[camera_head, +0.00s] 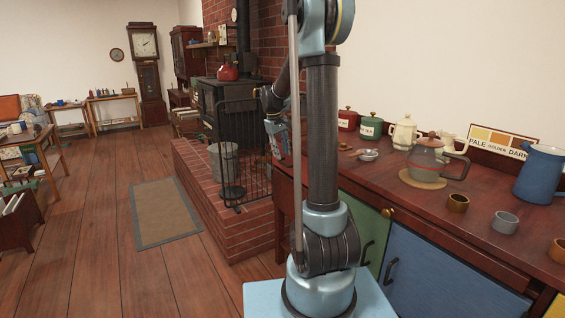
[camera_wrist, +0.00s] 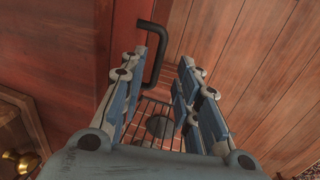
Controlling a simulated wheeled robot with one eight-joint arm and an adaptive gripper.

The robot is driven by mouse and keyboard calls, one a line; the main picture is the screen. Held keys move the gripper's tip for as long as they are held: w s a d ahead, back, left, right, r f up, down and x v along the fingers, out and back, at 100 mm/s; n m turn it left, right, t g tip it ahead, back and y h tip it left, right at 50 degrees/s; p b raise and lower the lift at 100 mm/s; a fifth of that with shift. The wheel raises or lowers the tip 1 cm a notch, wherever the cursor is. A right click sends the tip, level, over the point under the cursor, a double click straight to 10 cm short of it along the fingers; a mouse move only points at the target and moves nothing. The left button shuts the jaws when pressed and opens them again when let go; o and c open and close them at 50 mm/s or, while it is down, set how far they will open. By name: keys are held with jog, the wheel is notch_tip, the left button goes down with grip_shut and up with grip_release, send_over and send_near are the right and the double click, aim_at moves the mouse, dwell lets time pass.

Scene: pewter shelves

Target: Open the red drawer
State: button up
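In the wrist view a red wooden front (camera_wrist: 50,45) fills the left side; I take it for the red drawer. A black bar handle (camera_wrist: 155,60) stands out near its right edge. My gripper (camera_wrist: 168,65) is open and empty, its blue-padded fingers apart. The handle shows at the tip of the left finger, which hides part of its lower end; I cannot tell whether they touch. In the head view my gripper (camera_head: 276,140) is beside the left end of the counter, partly behind my arm. The red front cannot be made out there.
The wooden counter (camera_head: 385,180) carries canisters, a teapot (camera_head: 425,158), cups and a blue jug (camera_head: 540,174). Green (camera_head: 372,232) and blue (camera_head: 440,280) fronts sit below. A black fireguard (camera_head: 245,150) stands on the brick hearth near my gripper.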

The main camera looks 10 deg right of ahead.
aim_at(283, 159)
jog(key=shift+w+d+f, duration=0.1)
jog(key=shift+d+f, duration=0.1)
jog(key=shift+f, duration=0.95)
jog(key=shift+w+d+f, duration=0.1)
jog(key=shift+d+f, duration=0.1)
jog(key=shift+f, duration=0.95)
grip_shut()
